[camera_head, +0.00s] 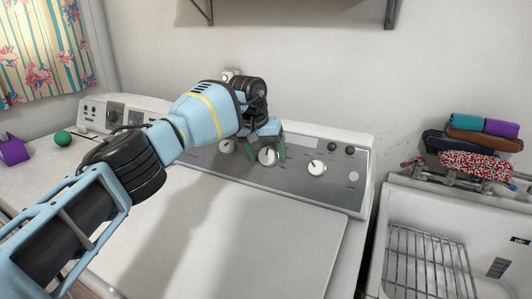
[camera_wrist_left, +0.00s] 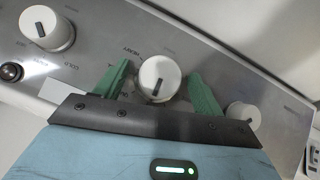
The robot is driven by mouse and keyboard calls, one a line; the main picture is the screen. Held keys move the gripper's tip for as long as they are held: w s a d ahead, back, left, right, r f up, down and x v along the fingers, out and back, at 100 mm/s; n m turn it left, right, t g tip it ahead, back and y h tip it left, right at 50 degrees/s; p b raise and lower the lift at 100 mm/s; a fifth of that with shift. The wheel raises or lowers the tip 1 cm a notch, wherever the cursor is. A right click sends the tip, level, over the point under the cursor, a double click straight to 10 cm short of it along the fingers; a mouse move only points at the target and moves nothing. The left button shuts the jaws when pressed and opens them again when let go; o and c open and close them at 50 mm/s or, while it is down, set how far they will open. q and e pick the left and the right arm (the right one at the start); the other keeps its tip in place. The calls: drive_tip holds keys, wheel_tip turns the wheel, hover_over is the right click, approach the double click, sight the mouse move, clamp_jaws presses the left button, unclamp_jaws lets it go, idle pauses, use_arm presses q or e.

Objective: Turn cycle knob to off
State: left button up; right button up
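The control panel (camera_head: 342,188) of a white washer holds a row of white round knobs. The middle knob (camera_head: 267,157) lies between the fingers of my left gripper (camera_head: 268,150). In the left wrist view the same knob (camera_wrist_left: 159,78) has a short dark pointer mark near its lower edge. The green fingers (camera_wrist_left: 160,72) stand apart on either side of it, with a small gap on each side. Two other white knobs flank it, one to the right (camera_head: 316,168) and one to the left (camera_head: 227,146). My right gripper is not in view.
The washer's white lid (camera_head: 270,240) is clear in front of the panel. A second machine's panel (camera_head: 115,112), a green ball (camera_head: 62,138) and a purple object (camera_head: 13,150) are at left. A sink with a wire rack (camera_head: 425,262) and folded cloths (camera_head: 470,143) are at right.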

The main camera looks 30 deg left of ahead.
use_arm(q)
drive_tip(key=v, duration=0.7)
drive_tip(key=shift+r, duration=0.4)
drive_tip(key=shift+s, duration=0.15)
